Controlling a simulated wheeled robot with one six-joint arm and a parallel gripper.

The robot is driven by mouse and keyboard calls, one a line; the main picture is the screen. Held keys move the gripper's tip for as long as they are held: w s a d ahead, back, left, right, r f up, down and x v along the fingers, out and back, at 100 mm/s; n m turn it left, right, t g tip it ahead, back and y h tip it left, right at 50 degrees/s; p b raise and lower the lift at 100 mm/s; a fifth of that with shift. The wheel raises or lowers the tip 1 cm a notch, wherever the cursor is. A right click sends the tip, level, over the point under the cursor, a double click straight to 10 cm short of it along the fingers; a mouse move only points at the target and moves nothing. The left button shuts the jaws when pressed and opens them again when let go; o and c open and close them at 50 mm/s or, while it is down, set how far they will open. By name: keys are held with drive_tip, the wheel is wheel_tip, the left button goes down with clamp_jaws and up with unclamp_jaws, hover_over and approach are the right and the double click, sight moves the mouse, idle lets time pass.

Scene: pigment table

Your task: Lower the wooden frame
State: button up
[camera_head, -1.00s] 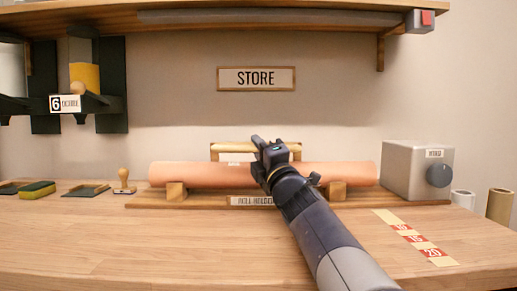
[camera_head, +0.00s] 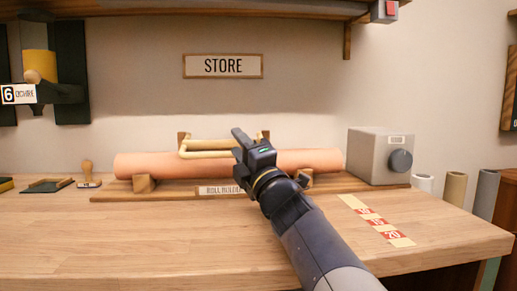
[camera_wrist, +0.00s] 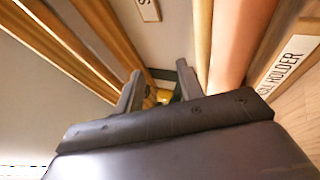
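The wooden frame (camera_head: 205,155) is a pale bar frame at the roll holder, in front of two brown posts. It leans forward over the salmon-coloured roll (camera_head: 150,165), its front bar low against the top of the roll. My gripper (camera_head: 239,140) is at the frame's right part and hides its right end. In the wrist view my gripper (camera_wrist: 158,85) is open, its fingers apart with nothing between them. A pale bar (camera_wrist: 203,40), seemingly the frame's, runs just right of the right finger, beside the roll (camera_wrist: 235,40). I cannot tell whether they touch.
A grey box with a dark knob (camera_head: 376,158) stands right of the roll. A wooden stamp (camera_head: 88,172) stands left. A shelf (camera_head: 220,10) hangs above. Marked paper strips (camera_head: 378,222) lie at front right. The front left of the table (camera_head: 120,235) is clear.

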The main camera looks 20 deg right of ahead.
sight(224, 144)
drive_tip(key=s+d+p, duration=0.1)
drive_tip(key=s+p, duration=0.1)
drive_tip(key=s, duration=0.5)
drive_tip(key=shift+s+d, duration=0.3)
drive_tip(key=shift+d, duration=0.1)
drive_tip(key=shift+w+a+r+b, duration=0.2)
drive_tip(key=shift+w+a+b, duration=0.4)
drive_tip(key=shift+w, duration=1.8)
drive_tip(key=shift+w+a+r+b, duration=0.2)
drive_tip(key=shift+w+a+b, duration=0.35)
drive_tip(key=shift+w, duration=1.85)
drive_tip(key=shift+w+a+r+b, duration=0.2)
drive_tip(key=shift+w+a+b, duration=0.4)
drive_tip(key=shift+w, duration=1.8)
